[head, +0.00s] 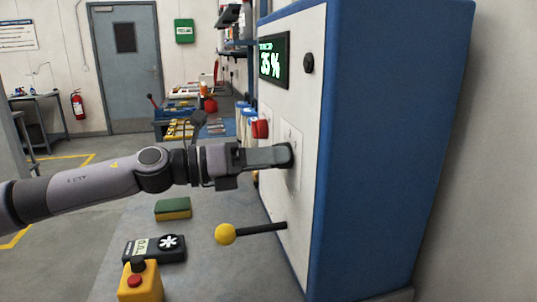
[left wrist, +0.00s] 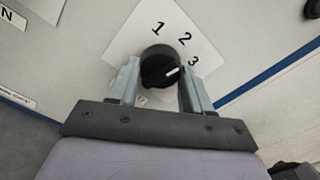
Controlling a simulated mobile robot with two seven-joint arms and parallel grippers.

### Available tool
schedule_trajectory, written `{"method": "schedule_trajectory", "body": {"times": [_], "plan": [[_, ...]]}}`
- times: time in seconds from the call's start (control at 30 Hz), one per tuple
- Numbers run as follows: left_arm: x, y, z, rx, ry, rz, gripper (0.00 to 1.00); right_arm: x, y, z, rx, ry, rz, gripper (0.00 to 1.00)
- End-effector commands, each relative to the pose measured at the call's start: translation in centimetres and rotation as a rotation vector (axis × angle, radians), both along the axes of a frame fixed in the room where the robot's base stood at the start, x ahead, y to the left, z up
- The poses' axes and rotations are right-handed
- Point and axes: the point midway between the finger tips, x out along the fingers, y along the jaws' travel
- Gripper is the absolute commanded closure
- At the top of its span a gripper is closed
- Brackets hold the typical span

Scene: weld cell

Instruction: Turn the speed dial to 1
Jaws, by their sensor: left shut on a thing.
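The speed dial (left wrist: 158,66) is a round black knob on a white plate (left wrist: 130,50) marked 1, 2 and 3. Its white pointer line points toward the 3. In the head view the dial (head: 291,154) is on the white front of the blue cabinet, mostly hidden by my fingers. My left gripper (head: 282,156) reaches in from the left and is shut on the dial. In the left wrist view, the fingers of my left gripper (left wrist: 158,80) stand on either side of the knob. My right gripper is not in view.
The cabinet (head: 375,140) has a display (head: 273,60) reading 35 %, a black knob (head: 308,63), a red button (head: 260,129) and a yellow-ball lever (head: 226,234) below my gripper. A yellow box with a red button (head: 138,282) stands at lower left.

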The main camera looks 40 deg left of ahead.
Motion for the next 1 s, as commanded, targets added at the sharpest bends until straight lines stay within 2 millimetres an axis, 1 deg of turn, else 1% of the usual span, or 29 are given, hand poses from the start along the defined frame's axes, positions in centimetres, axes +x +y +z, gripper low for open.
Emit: {"method": "schedule_trajectory", "body": {"times": [0.03, 0.7, 1.0], "plan": [[0.0, 0.0, 0.2, -0.034, 0.03, 0.001, 0.81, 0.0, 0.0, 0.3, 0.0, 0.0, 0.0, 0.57], [0.0, 0.0, 0.3, -0.514, 0.438, 0.002, 0.81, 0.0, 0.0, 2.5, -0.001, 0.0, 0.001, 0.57], [0.0, 0.0, 0.3, -0.678, 0.578, 0.002, 0.81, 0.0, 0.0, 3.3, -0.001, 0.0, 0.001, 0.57]]}}
